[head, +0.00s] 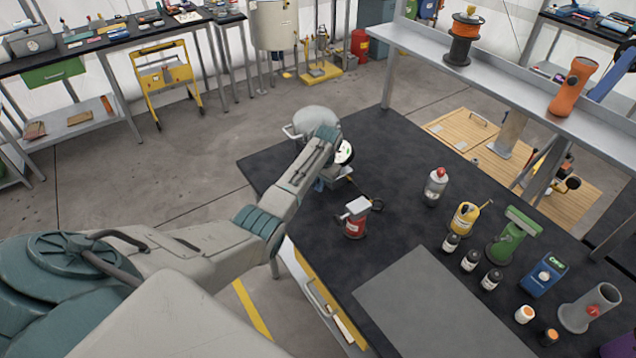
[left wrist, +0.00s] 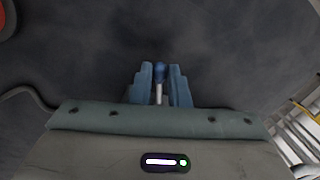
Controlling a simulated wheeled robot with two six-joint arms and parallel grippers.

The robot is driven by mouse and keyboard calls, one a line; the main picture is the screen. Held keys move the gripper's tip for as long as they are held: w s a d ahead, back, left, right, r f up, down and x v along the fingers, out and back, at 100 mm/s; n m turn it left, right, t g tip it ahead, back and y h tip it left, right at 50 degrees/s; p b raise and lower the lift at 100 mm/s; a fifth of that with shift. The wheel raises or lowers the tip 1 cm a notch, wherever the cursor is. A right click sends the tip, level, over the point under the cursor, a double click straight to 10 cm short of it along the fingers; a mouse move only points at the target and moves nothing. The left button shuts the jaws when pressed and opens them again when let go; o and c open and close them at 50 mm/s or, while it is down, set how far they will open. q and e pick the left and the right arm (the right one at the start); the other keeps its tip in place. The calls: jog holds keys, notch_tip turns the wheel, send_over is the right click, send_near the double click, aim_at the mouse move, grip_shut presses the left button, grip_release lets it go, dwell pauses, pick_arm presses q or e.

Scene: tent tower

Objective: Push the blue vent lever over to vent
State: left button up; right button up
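The blue vent lever shows in the left wrist view as a blue knob (left wrist: 160,72) on a thin silver stem. My left gripper (left wrist: 161,88) has its two blue stepped fingers apart, one on each side of the lever, with narrow gaps showing. In the head view my left arm reaches to the far left part of the dark bench, and its gripper (head: 321,184) is mostly hidden under the wrist. A pale rounded vessel (head: 314,119) with a side handle and a white-faced gauge (head: 345,153) stands by the wrist. The lever is hidden there. My right gripper is in neither view.
A red device with a grey top (head: 356,219) stands on the bench (head: 400,165) close right of my left gripper. Bottles, a yellow can (head: 465,218) and a green tool (head: 512,236) stand farther right. A grey mat (head: 440,305) lies bare in front.

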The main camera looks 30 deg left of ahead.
pick_arm(q)
grip_shut()
jog(key=shift+d+n, duration=0.15)
jog(key=shift+n, duration=0.15)
jog(key=shift+w+d+n, duration=0.1)
jog(key=shift+d+n, duration=0.25)
jog(key=shift+n, duration=0.65)
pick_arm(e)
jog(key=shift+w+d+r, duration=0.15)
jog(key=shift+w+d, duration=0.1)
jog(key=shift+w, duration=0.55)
pick_arm(q)
jog(key=o, duration=0.8)
grip_release()
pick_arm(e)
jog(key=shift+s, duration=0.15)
pick_arm(q)
jog(key=shift+r, duration=0.1)
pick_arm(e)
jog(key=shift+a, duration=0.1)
